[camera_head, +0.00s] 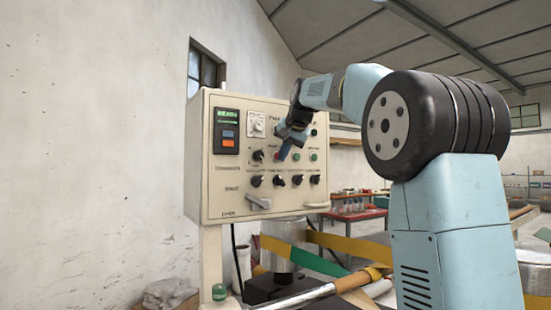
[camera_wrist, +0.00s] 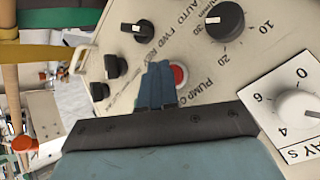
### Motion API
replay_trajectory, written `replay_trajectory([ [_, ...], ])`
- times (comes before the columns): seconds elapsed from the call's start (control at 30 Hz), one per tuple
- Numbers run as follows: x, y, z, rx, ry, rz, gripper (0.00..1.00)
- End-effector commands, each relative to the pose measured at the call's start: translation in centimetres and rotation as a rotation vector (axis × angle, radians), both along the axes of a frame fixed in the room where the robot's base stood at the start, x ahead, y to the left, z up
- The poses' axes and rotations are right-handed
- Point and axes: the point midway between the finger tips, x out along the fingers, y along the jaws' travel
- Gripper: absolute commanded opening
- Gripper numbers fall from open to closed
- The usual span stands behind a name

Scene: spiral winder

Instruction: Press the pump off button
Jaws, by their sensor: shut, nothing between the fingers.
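The cream control panel (camera_head: 218,198) stands left of centre in the head view. In the wrist view, a red button (camera_wrist: 180,76) with a pale ring sits on the panel (camera_wrist: 208,72). A label starting "PUMP O" runs beside it, its end hidden by my gripper. My gripper (camera_wrist: 158,68) is shut and empty, its blue fingers pointing at the panel. The fingers overlap the button's left edge in the wrist view; I cannot tell whether they touch it. In the head view my gripper (camera_head: 284,150) is in front of the panel's upper middle, hiding some controls.
Black knobs (camera_wrist: 224,21) and a white numbered dial (camera_wrist: 298,108) surround the button. A display (camera_head: 227,131) is at the panel's upper left. Green and yellow bands (camera_head: 318,262) and a metal roller (camera_head: 320,292) lie below the panel. A red table (camera_head: 355,213) stands behind.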

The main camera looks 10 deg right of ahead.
Motion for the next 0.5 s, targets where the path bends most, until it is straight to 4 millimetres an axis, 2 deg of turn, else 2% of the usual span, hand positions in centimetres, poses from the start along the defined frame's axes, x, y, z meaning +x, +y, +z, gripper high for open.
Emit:
replay_trajectory([
  [0.5, 0.49, 0.14, -0.05, 0.000, 0.001, 0.000, 0.00],
])
